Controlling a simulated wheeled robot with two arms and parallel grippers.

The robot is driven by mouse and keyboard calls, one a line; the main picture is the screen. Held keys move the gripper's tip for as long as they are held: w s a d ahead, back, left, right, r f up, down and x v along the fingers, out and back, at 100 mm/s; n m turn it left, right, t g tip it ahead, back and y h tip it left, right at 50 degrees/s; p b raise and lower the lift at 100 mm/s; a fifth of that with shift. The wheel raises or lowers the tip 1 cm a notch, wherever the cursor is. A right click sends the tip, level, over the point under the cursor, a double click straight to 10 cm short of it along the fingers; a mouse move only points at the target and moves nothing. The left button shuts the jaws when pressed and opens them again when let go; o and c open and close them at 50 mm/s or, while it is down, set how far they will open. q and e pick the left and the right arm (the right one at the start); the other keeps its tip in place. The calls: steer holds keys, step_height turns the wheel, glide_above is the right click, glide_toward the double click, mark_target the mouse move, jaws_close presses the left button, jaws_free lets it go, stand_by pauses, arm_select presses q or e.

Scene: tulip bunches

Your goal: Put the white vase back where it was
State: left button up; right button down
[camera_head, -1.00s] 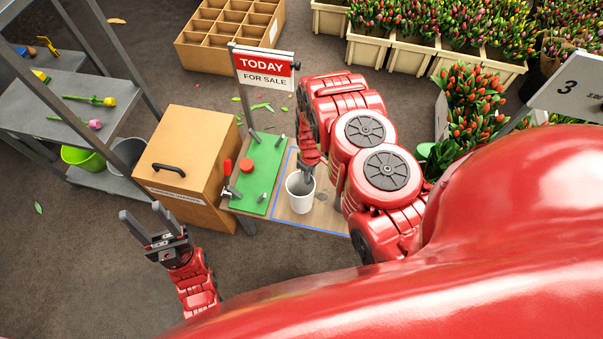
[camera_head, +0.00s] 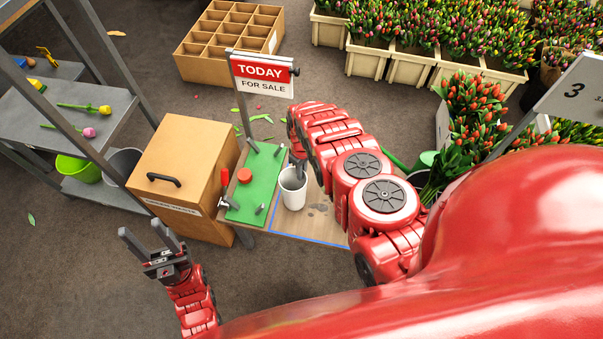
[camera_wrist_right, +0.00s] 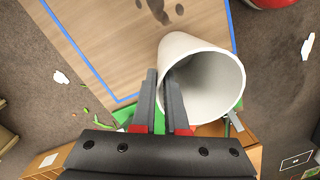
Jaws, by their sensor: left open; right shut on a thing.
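The white vase (camera_head: 293,196) is near the left edge of the wooden tabletop (camera_head: 325,232), beside the green board (camera_head: 262,175) in the head view. My right gripper (camera_head: 299,172) is shut on the vase's wall. In the right wrist view the white vase (camera_wrist_right: 209,90) shows its open mouth, with one finger of the right gripper (camera_wrist_right: 162,85) inside the rim and one outside. I cannot tell whether its base touches the tabletop. My left gripper (camera_head: 152,240) is open and empty, in front of the brown box, away from the vase.
Blue tape (camera_head: 312,240) outlines the wooden area, with dark marks (camera_head: 318,208) right of the vase. The sale sign (camera_head: 262,75) rises behind. The brown box (camera_head: 190,170) stands left.

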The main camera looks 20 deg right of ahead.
steer(key=shift+f, duration=0.45)
steer(key=c, duration=0.9)
jaws_free()
steer(key=shift+c, duration=0.2)
steer(key=shift+r, duration=0.1)
steer(key=shift+r, duration=0.2)
step_height(320, 180, up, 11)
steer(key=b, duration=0.1)
steer(key=shift+w+d+r, duration=0.15)
steer(key=shift+w+r, duration=0.05)
steer(key=shift+w, duration=0.05)
